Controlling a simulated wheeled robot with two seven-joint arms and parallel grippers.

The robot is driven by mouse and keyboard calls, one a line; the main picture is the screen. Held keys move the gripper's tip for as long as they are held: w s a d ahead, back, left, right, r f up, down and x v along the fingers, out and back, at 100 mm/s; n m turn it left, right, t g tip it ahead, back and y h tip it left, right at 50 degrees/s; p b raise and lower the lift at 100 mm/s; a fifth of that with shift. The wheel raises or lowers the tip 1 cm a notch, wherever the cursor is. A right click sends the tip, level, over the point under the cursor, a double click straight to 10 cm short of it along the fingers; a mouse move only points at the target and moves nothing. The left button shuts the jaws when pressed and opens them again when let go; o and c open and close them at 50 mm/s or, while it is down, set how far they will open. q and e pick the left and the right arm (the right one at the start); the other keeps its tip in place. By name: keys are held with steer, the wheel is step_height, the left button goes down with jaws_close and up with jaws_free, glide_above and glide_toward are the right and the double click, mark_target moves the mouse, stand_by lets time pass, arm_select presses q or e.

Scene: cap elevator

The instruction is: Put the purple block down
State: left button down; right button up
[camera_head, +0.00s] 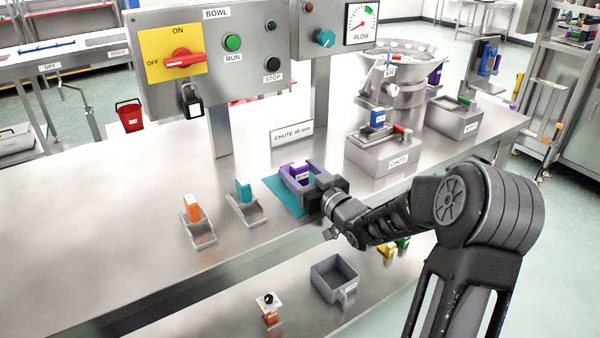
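The purple block (300,169), with a white label on its front, is at the teal mat (284,196) on the steel table. My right gripper (299,177) reaches in from the right, with its fingers on either side of the block. Whether the fingers touch the block or leave a small gap is too small to tell. Whether the block rests on the mat or is held just above it is also unclear. The gripper hides part of the mat. My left gripper is not in view.
Left of the mat, a teal block (243,189) and an orange block (192,208) stand in small metal holders. The chute box (383,157) and bowl (397,65) stand behind right. The control panel (215,55) rises behind. A grey bin (334,279) sits lower in front. The table's left is clear.

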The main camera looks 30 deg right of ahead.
steer(key=shift+s+r, duration=0.1)
steer(key=shift+r, duration=0.05)
steer(key=s, duration=1.1)
steer(key=shift+s+a+b, duration=0.15)
steer(key=shift+s+b, duration=0.15)
steer(key=shift+s, duration=0.1)
stand_by(0.4)
